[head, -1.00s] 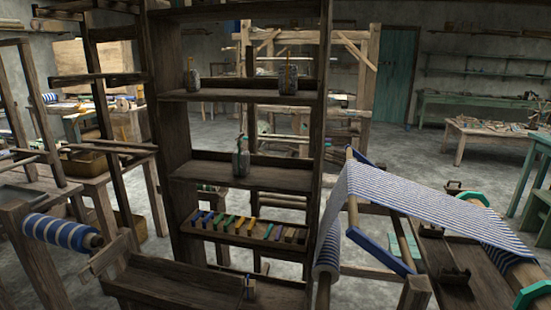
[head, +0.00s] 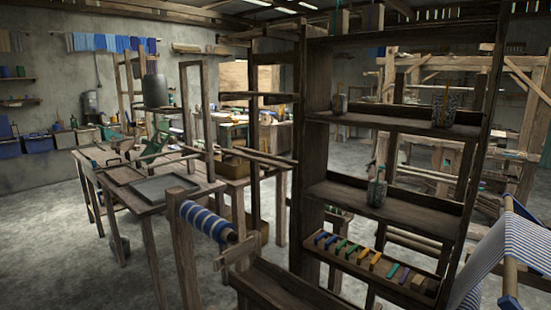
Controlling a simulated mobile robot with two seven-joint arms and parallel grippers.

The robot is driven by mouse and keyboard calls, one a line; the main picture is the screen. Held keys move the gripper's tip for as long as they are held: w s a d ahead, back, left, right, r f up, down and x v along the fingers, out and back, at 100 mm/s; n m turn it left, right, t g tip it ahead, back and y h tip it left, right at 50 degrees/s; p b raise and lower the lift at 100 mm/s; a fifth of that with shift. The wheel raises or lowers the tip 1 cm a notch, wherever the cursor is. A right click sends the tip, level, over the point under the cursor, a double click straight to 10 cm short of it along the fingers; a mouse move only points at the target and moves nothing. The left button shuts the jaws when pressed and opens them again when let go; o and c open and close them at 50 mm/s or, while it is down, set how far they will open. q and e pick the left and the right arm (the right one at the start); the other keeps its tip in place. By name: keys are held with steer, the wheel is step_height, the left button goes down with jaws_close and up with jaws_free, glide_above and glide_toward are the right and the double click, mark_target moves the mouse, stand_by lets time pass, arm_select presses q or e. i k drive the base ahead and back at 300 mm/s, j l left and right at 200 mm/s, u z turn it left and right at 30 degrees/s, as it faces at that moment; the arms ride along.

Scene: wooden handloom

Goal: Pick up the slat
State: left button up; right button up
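I cannot tell which piece is the slat. Long thin wooden bars (head: 245,157) lie across the uprights behind the left table. A row of short coloured pieces (head: 363,256), blue, green and yellow, lies in a low tray on the dark wooden shelf unit (head: 400,217). Neither of my grippers is in the head view.
A wooden table (head: 152,207) with flat trays stands at the left. A blue-and-white striped roll (head: 207,221) sits on posts at the front. Striped cloth (head: 512,245) is stretched at the right. Grey floor (head: 65,255) is free at the lower left.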

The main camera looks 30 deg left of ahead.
mark_target(266, 155)
steer(key=i+j, duration=0.15)
steer(key=j, duration=0.15)
steer(key=i+j, duration=0.15)
steer(key=j, duration=0.2)
steer(key=i+j+z, duration=0.1)
steer(key=j, duration=0.2)
steer(key=i+j, duration=0.15)
steer(key=j, duration=0.2)
steer(key=j+z, duration=0.1)
steer(key=z, duration=1.75)
